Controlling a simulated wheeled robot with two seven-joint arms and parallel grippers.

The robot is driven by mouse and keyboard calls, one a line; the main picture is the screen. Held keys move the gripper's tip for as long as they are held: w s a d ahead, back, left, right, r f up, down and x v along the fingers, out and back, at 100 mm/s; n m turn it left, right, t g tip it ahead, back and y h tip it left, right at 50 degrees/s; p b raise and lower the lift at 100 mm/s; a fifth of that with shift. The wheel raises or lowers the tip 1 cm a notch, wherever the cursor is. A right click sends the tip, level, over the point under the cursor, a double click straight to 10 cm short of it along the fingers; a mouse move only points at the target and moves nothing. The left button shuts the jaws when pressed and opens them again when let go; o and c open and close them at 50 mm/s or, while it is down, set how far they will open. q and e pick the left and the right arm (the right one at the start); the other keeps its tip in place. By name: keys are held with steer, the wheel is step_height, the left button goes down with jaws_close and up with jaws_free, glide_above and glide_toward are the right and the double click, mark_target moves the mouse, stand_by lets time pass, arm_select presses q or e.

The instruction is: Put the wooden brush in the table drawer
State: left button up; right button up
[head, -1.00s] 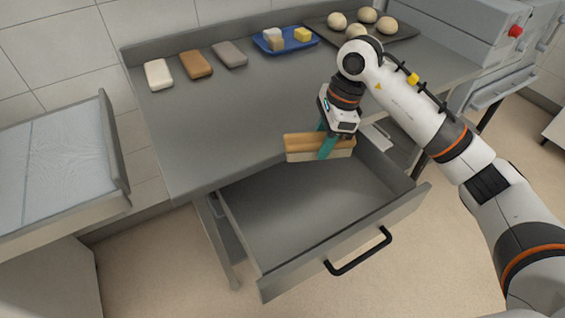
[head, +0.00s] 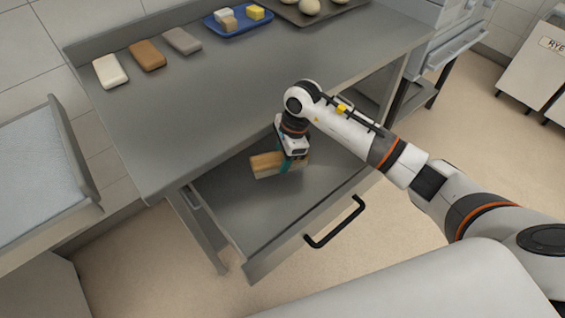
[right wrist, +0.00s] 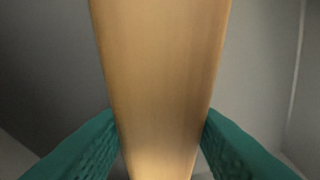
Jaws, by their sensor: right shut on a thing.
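The wooden brush (head: 268,166) is in my right gripper (head: 287,164), whose teal fingers are shut on it. In the head view the brush is inside the outline of the open table drawer (head: 232,243), near its back left part. I cannot tell whether it touches the drawer floor. In the right wrist view the brush's wooden back (right wrist: 160,80) runs between both fingers, with grey metal behind it. The drawer is pulled out from under the steel table (head: 200,110) and has a black handle (head: 336,222). My left gripper is not in view.
Three bars, white (head: 110,71), brown (head: 147,55) and grey (head: 182,41), lie on the table. A blue tray (head: 238,27) with small blocks and a dark tray (head: 318,12) with dough balls are behind. A grey-edged surface (head: 75,160) stands at the left.

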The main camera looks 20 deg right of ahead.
steer(key=x, duration=0.2)
steer(key=shift+d+f, duration=0.25)
steer(key=shift+f, duration=0.4)
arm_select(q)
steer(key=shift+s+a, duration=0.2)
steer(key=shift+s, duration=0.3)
arm_select(e)
steer(key=o, duration=1.3)
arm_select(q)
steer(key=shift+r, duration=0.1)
arm_select(e)
steer(key=shift+r, duration=0.25)
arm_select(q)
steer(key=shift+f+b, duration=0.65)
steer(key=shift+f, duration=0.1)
arm_select(e)
steer(key=v, duration=1.1)
steer(key=shift+d+r, duration=0.1)
steer(key=shift+r, duration=0.25)
